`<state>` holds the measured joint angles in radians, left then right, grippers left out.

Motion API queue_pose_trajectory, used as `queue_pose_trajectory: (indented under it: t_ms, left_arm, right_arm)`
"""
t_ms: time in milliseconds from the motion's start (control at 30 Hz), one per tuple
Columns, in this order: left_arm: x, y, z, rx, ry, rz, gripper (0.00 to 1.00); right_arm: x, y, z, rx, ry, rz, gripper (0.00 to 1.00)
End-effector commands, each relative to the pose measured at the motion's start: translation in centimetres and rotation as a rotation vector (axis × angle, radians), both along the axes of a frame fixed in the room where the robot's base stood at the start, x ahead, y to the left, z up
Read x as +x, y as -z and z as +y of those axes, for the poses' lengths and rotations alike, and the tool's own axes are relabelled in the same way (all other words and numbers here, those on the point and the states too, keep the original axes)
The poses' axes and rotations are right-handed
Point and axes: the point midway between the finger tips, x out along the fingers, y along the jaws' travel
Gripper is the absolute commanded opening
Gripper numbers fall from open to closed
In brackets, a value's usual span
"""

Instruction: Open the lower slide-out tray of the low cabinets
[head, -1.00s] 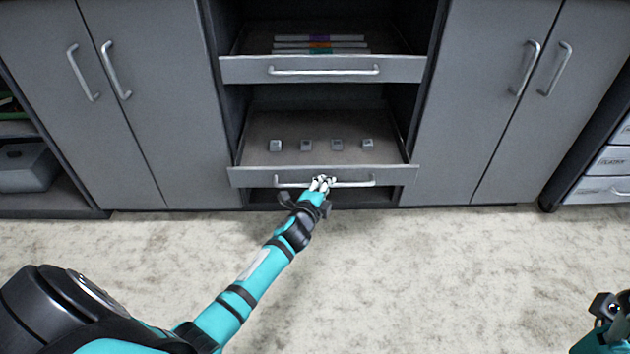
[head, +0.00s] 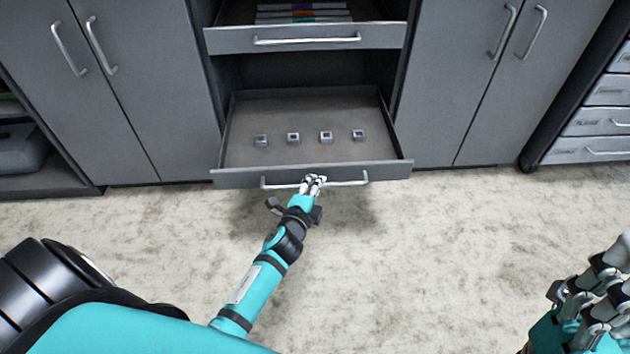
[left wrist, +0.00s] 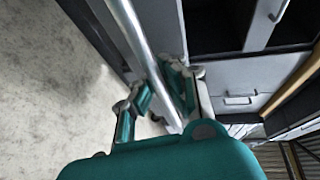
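The lower slide-out tray (head: 300,152) is pulled part way out of the low cabinets and overhangs the floor. Several small grey cube-like items stand in a row in it. Its silver bar handle (head: 343,184) runs along the front panel. My left gripper (head: 312,182) is at the middle of this handle. In the left wrist view the handle bar (left wrist: 140,40) passes down between the fingers of my left gripper (left wrist: 160,100), which look closed around it. My right gripper (head: 592,290) is at the lower right, away from the cabinets; its finger gap is unclear.
The upper tray (head: 306,39) above holds flat items with coloured spines. Closed cabinet doors flank the trays, left (head: 140,90) and right (head: 470,80). A drawer unit (head: 597,120) stands at far right. The pale floor (head: 400,260) in front is clear.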

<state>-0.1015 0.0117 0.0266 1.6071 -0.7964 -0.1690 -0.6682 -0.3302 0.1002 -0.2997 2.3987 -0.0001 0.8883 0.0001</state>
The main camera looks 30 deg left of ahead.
Motion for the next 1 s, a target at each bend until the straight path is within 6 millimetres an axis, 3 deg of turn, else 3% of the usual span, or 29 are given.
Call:
queue_pose_trajectory:
  t_ms: [167,300,667,1000]
  left_arm:
    - [-0.1,0.3,0.0,0.003,0.0,0.008,0.0]
    - [-0.1,0.3,0.0,0.002,0.0,0.006,0.21]
    - [-0.6,0.0,-0.1,0.001,0.0,0.002,0.21]
    - [-7.0,-1.0,-1.1,-0.001,-0.001,0.006,0.21]
  right_arm:
    - [0.0,0.0,0.0,0.002,0.0,0.001,0.4]
    - [0.0,-0.2,0.0,0.002,0.0,-0.003,0.4]
    - [-0.1,-0.4,-0.1,0.006,0.002,-0.012,0.4]
    - [-0.1,-0.3,-0.1,0.004,0.001,-0.008,0.4]
